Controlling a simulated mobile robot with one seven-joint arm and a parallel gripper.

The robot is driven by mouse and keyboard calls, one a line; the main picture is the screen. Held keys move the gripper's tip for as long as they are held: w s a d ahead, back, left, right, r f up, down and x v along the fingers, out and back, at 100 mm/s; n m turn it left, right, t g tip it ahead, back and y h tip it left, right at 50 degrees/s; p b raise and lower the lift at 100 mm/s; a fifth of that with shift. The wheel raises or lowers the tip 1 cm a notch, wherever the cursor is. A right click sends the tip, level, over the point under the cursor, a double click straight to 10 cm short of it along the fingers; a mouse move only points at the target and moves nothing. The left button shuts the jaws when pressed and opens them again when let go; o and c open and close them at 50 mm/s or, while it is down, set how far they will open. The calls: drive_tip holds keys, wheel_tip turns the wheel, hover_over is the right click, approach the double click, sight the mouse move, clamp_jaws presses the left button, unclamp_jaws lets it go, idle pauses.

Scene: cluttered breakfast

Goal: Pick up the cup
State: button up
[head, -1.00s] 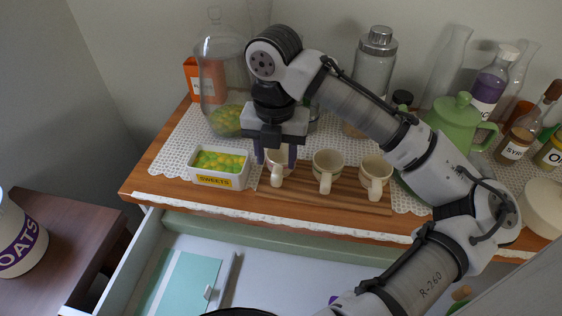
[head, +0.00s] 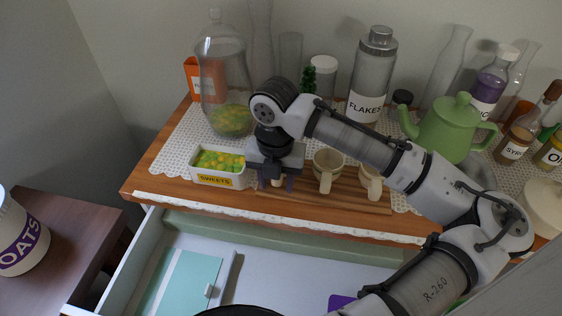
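Three cream cups with handles stand in a row on a striped wooden board (head: 345,202). The middle cup (head: 327,165) and the right cup (head: 371,182) show, the right one partly behind my arm. The left cup (head: 277,183) is mostly hidden under my gripper (head: 276,184); only a bit of its front shows. My gripper points down over the left cup, its two dark fingers apart, one on each side of it. Whether the fingers touch the cup is not visible.
A sweets dish (head: 221,180) stands close left of my gripper. A glass jar (head: 224,75), a flakes container (head: 371,75), a green teapot (head: 456,128) and several bottles crowd the back and right. Below, a drawer (head: 275,268) is open.

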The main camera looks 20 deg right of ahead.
clamp_jaws()
drive_tip(key=shift+r, duration=0.1)
wheel_tip(320, 180, up, 20)
drive_tip(key=shift+p, duration=0.35)
idle(0.5)
